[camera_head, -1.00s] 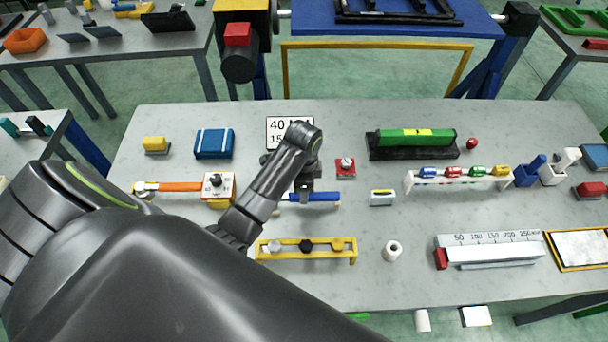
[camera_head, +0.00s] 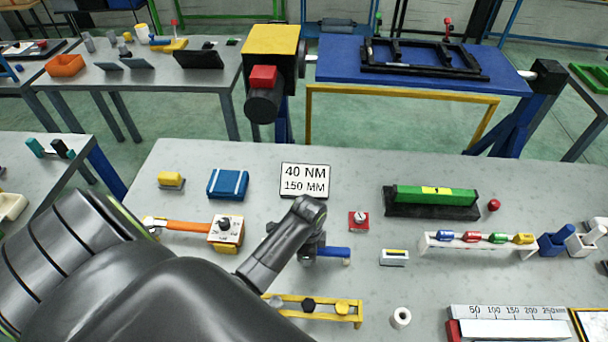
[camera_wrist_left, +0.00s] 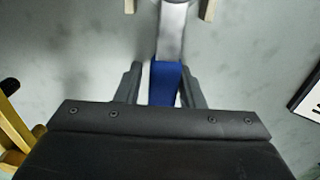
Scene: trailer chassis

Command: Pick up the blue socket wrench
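The blue socket wrench (camera_head: 335,252) lies on the grey table, its blue handle end sticking out to the right of my left gripper (camera_head: 308,252). The rest of it is hidden behind the gripper and arm in the head view. In the left wrist view the blue handle (camera_wrist_left: 165,85) runs between the two dark fingers (camera_wrist_left: 160,88), with a silver shaft beyond it. A pale gap shows between the left finger and the handle, so the fingers look open around it. My right gripper is in neither view.
An orange-handled tool (camera_head: 185,226) lies left of the gripper. A yellow rack (camera_head: 330,315) stands in front, a red block (camera_head: 358,221) and a small white block (camera_head: 394,257) to the right. A sign reading 40 NM 150 MM (camera_head: 304,181) stands behind.

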